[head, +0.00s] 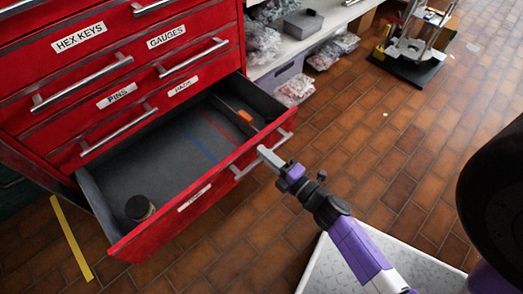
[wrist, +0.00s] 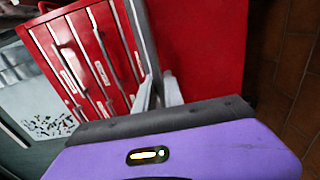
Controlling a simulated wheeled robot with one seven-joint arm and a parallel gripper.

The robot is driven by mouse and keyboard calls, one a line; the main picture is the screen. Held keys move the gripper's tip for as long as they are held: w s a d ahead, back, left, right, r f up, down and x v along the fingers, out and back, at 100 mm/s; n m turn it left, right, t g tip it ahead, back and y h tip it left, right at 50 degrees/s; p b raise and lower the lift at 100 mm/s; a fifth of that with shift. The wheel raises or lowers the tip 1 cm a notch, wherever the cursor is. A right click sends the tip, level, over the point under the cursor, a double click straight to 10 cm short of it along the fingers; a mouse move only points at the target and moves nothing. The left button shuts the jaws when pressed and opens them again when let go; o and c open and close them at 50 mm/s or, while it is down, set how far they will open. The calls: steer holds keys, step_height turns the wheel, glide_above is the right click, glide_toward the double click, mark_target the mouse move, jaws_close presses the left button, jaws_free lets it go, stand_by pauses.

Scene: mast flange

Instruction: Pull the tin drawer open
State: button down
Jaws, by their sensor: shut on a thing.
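The lowest visible drawer (head: 150,245) of the red cabinet stands well open. Its grey interior shows, and the label on its front (head: 194,198) is too small to read. My gripper (head: 263,155) is shut on this drawer's silver bar handle (head: 243,171), toward the right end of the front. The fingers hide part of the bar. In the wrist view the two grey fingers (wrist: 159,88) reach up to the red cabinet, with a grey bar (wrist: 141,35) running up from them. Inside the drawer are a dark round jar (head: 140,208) and an orange-marked tool (head: 244,117).
Shut drawers labelled PINS, HEX KEYS and GAUGES (head: 166,38) are above. A white shelf (head: 290,50) with bagged parts and a grey bin stands behind, right. A yellow floor strip (head: 71,238) lies at left. The brick floor (head: 370,150) at right is mostly clear.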

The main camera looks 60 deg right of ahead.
steer(key=c, duration=1.4)
jaws_free()
steer(key=shift+c, duration=0.2)
steer(key=p+v, duration=0.1)
steer(key=v, duration=0.7)
